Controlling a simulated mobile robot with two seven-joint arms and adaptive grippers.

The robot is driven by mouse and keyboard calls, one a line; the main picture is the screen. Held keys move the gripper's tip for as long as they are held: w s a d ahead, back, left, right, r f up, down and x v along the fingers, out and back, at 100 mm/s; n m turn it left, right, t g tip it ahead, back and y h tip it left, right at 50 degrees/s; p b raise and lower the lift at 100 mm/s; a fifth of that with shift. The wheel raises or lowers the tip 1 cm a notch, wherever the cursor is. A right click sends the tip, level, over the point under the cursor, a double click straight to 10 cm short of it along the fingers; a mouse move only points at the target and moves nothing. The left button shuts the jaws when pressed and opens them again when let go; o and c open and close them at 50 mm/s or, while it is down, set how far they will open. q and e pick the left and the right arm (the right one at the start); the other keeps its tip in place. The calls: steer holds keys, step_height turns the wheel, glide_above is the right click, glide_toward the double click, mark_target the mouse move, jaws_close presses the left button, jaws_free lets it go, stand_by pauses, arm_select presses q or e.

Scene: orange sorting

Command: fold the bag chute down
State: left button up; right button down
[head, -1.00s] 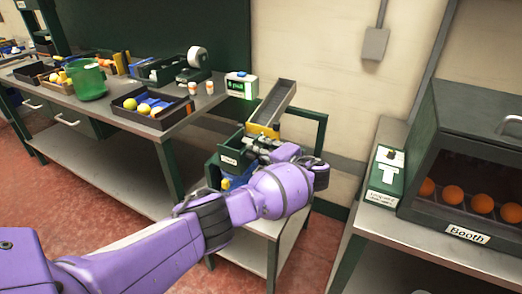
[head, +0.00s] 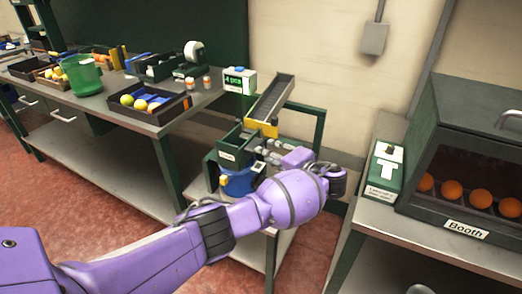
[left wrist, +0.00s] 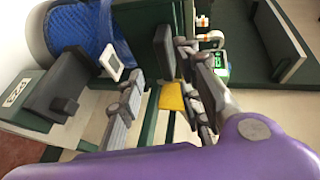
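The bag chute is a grey channel (head: 272,98) with a yellow lip (head: 262,127) at its lower end. It slopes up to the right above a green stand (head: 236,148) in the head view. A yellow part, likely that lip, shows in the left wrist view (left wrist: 172,97), seen between the fingers. My left gripper (head: 270,152) is just below and in front of the lip, with its fingers apart and nothing held. In the left wrist view (left wrist: 158,65) they are also spread. I cannot tell whether a finger touches the stand. My right gripper is not seen.
A blue bag (head: 238,182) hangs below the stand; its mesh shows in the left wrist view (left wrist: 82,32). A small display box (head: 240,80) stands behind. The bench with fruit trays (head: 150,104) is left; the booth (head: 468,160) with oranges is right.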

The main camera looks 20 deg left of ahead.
arm_select(q)
steer(key=v, duration=0.6)
steer(key=shift+r, duration=0.25)
steer(key=shift+w+d, duration=0.2)
